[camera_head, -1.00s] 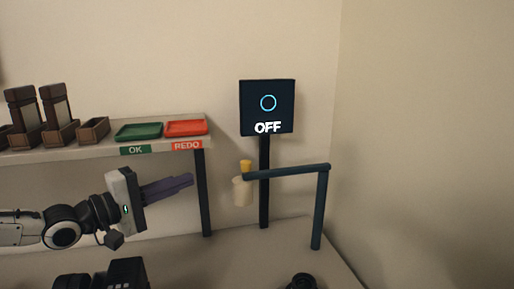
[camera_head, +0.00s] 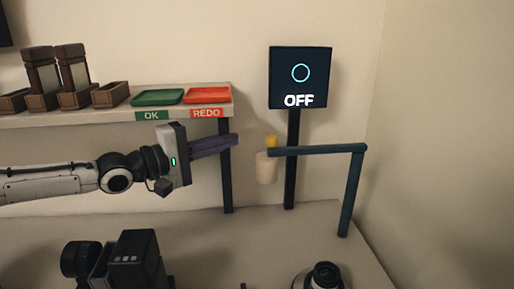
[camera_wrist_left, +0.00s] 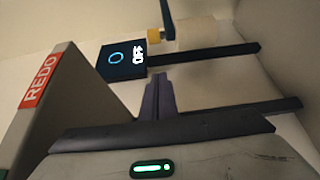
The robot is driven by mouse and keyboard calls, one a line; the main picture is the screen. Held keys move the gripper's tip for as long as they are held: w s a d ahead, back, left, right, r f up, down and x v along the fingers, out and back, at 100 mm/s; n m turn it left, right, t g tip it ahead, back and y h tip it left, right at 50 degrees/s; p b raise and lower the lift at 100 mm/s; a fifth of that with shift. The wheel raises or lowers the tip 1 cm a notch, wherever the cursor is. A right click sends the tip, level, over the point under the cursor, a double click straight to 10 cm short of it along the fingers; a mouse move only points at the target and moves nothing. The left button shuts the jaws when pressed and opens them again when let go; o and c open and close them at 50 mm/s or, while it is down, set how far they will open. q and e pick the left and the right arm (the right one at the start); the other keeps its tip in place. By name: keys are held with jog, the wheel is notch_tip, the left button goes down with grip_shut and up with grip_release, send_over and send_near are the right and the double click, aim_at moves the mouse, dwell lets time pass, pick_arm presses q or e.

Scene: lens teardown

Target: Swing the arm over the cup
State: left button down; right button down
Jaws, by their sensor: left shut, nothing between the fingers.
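A dark teal swing arm (camera_head: 325,149) reaches left from its upright post. At its free end hang a cream cylinder (camera_head: 266,169) and a yellow knob (camera_head: 271,141). My left gripper (camera_head: 236,140) is shut and empty, its purple fingers pointing right, a short gap left of the cylinder in the picture. In the left wrist view the fingers (camera_wrist_left: 158,82) point up, below the yellow knob (camera_wrist_left: 154,34) and the cream cylinder (camera_wrist_left: 188,34). A dark round cup-like piece (camera_head: 325,275) stands on the table at bottom right, partly cut off; I cannot tell if it is the cup.
A black screen (camera_head: 300,77) reading OFF stands on a post behind the swing arm. A shelf (camera_head: 70,119) at left carries green (camera_head: 157,97) and red (camera_head: 208,95) trays and brown holders. A dark camera-like device (camera_head: 130,260) stands at the front. The table between is mostly clear.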

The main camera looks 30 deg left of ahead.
pick_arm(q)
jog(key=shift+w+d+p, duration=1.1)
jog(key=shift+w+d, duration=0.1)
jog(key=shift+d, duration=0.25)
jog(key=shift+w+d+p, duration=1.05)
jog(key=shift+w+d, duration=0.1)
jog(key=shift+d, duration=0.25)
